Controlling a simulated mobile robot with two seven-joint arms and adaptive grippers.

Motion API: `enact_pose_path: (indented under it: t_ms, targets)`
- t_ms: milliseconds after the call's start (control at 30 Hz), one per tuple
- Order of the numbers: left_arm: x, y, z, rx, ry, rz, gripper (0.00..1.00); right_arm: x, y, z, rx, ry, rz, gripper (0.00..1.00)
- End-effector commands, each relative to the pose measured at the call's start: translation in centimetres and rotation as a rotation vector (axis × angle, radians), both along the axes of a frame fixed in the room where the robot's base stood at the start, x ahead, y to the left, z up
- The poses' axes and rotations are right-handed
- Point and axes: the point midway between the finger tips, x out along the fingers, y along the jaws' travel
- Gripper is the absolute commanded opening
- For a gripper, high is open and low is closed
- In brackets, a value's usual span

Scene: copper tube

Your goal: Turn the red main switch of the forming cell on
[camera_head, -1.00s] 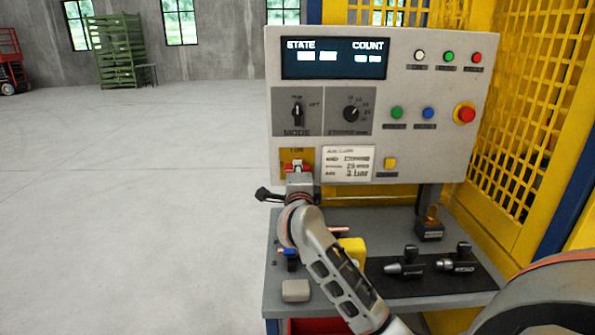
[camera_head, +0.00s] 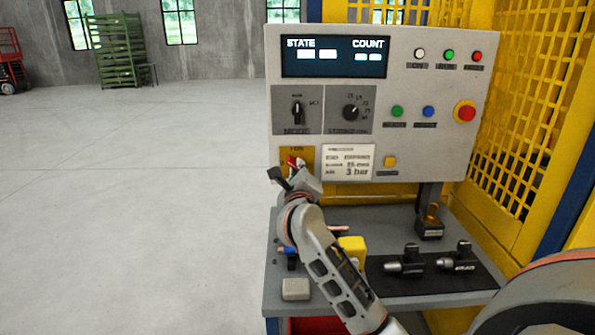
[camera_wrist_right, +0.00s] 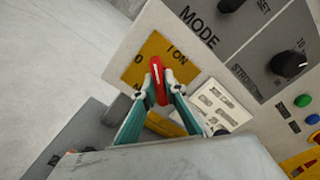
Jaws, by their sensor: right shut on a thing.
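The red main switch (camera_head: 291,162) is a red handle on a yellow plate (camera_head: 308,154) at the lower left of the grey control panel. My right gripper (camera_wrist_right: 163,92) is shut on the handle, one finger on each side in the right wrist view. The handle (camera_wrist_right: 157,75) there stands tilted between the "0" mark and the "I ON" mark. In the head view my right gripper hides the lower part of the switch and plate. My left gripper is not in view.
The panel (camera_head: 440,55) carries a display, two knobs and several buttons, including a red stop button (camera_head: 465,112) at its right. Below is a grey bench (camera_head: 400,220) with a yellow block (camera_head: 352,249) and black fittings. A yellow mesh guard (camera_head: 530,90) stands right. Open floor lies left.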

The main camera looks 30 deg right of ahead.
Motion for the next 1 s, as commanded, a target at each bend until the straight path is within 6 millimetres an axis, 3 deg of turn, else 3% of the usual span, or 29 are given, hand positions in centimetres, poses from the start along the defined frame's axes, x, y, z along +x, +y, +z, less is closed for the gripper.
enact_pose_path:
  t_ms: [333,1000]
  targets:
    - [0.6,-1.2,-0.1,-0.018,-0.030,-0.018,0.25,0.0,0.0,-0.3,0.282,-0.171,-0.001,0.00]
    - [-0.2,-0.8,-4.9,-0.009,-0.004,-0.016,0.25,0.0,0.0,-0.3,0.712,-0.433,-0.001,0.00]
